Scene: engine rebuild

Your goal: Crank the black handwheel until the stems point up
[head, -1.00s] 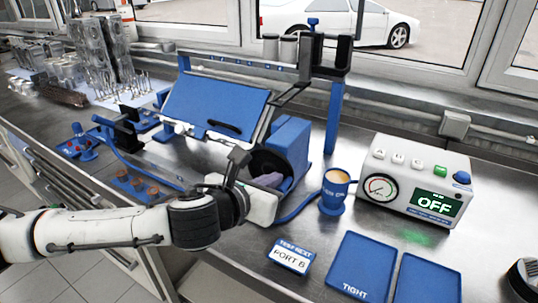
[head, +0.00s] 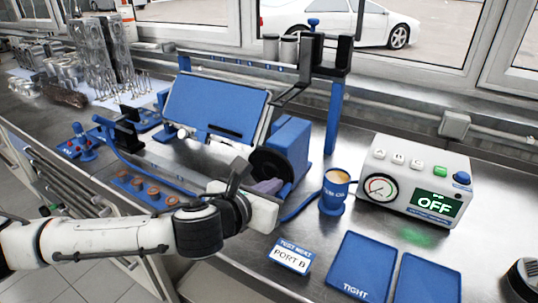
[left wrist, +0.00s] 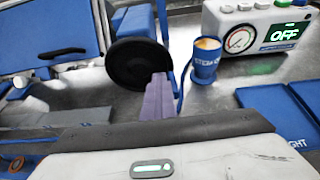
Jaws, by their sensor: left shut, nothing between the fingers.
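The black handwheel (head: 270,165) is a round disc at the front of the blue stand housing (head: 290,142). It also shows in the left wrist view (left wrist: 137,63). My left gripper (head: 267,187) is shut and empty, its purple fingers at the wheel's lower right edge. In the left wrist view the fingers (left wrist: 158,95) overlap the wheel's rim; I cannot tell whether they touch it. A large blue panel (head: 215,108) is mounted tilted on the stand, left of the wheel. I cannot make out the stems. My right gripper is not in view.
A blue cup (head: 335,192) stands right of the wheel, with a hose beside it. A gauge box (head: 413,185) reads OFF. A "PORT B" sign (head: 290,257) and blue trays (head: 355,268) lie in front. Blue posts (head: 335,115) rise behind.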

